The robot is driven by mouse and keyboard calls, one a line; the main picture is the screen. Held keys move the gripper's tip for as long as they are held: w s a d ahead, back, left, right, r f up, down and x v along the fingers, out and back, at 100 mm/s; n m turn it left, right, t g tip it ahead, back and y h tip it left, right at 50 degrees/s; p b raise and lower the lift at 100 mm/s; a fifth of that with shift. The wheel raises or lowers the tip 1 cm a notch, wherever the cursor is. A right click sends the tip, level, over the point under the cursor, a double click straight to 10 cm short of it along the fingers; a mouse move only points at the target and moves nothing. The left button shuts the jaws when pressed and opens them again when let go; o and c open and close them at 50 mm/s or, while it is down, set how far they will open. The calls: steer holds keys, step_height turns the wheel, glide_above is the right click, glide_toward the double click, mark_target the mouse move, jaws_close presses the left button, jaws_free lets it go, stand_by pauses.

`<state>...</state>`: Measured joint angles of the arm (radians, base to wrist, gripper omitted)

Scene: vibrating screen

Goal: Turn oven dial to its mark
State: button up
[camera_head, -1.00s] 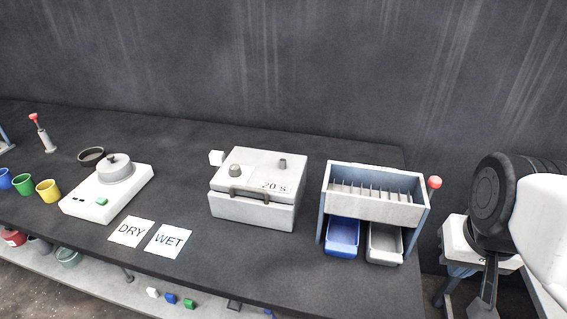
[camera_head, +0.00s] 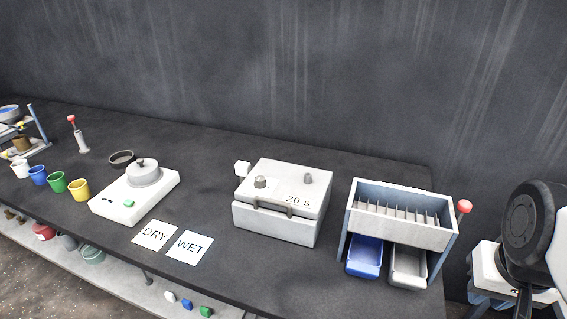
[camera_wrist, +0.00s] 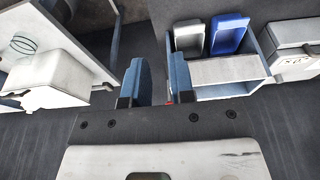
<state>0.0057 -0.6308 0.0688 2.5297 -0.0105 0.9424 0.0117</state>
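The oven appears to be the pale box (camera_head: 275,225) marked "20 S" on the bench, with a handle on its front edge. Its lid carries a wider grey knob (camera_head: 260,182) at left and a smaller knob (camera_head: 308,178) behind the label. I cannot tell which is the dial, and no mark can be made out. In the wrist view, part of the oven (camera_wrist: 292,66) shows at the right edge. My gripper (camera_wrist: 165,85) has two blue fingers apart with nothing between them. It is away from the oven, with the slotted box between them in that view.
The slotted box (camera_head: 400,235) with blue (camera_head: 365,258) and grey (camera_head: 408,267) trays stands right of the oven, a red-knobbed lever at its side. A white hotplate-like unit (camera_head: 120,205) and DRY (camera_head: 155,235) and WET (camera_head: 189,246) cards lie left. Bare bench fronts the oven.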

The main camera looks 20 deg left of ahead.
steer(key=shift+o, duration=1.2)
steer(key=shift+w+a+r, duration=0.1)
steer(key=shift+w, duration=0.15)
steer(key=o, duration=0.5)
steer(key=shift+w+a+r+n, duration=0.25)
steer(key=shift+w+n, duration=0.1)
steer(key=shift+w, duration=0.1)
steer(key=shift+w+a+r+n, duration=0.1)
steer(key=shift+w+a+n, duration=0.15)
steer(key=shift+w+n, duration=0.15)
steer(key=w+a+n, duration=0.2)
steer(key=w, duration=0.1)
steer(key=w+a+r+n, duration=0.1)
steer(key=w+a+n, duration=0.1)
steer(key=w, duration=0.1)
steer(key=w+a+r+n, duration=0.1)
steer(key=w+a+n, duration=0.1)
steer(key=w+a, duration=0.1)
steer(key=shift+w+a+r+g, duration=0.1)
steer(key=shift+w+r+g, duration=0.1)
steer(key=shift+w+g, duration=0.2)
steer(key=n+g, duration=0.2)
steer(key=n, duration=1.7)
glide_above(260, 178)
steer(key=f, duration=0.7)
steer(key=shift+d+f, duration=0.2)
steer(key=shift+d, duration=0.2)
steer(key=shift+a+f+n, duration=0.15)
steer(key=shift+a+n, duration=0.2)
steer(key=shift+a, duration=0.15)
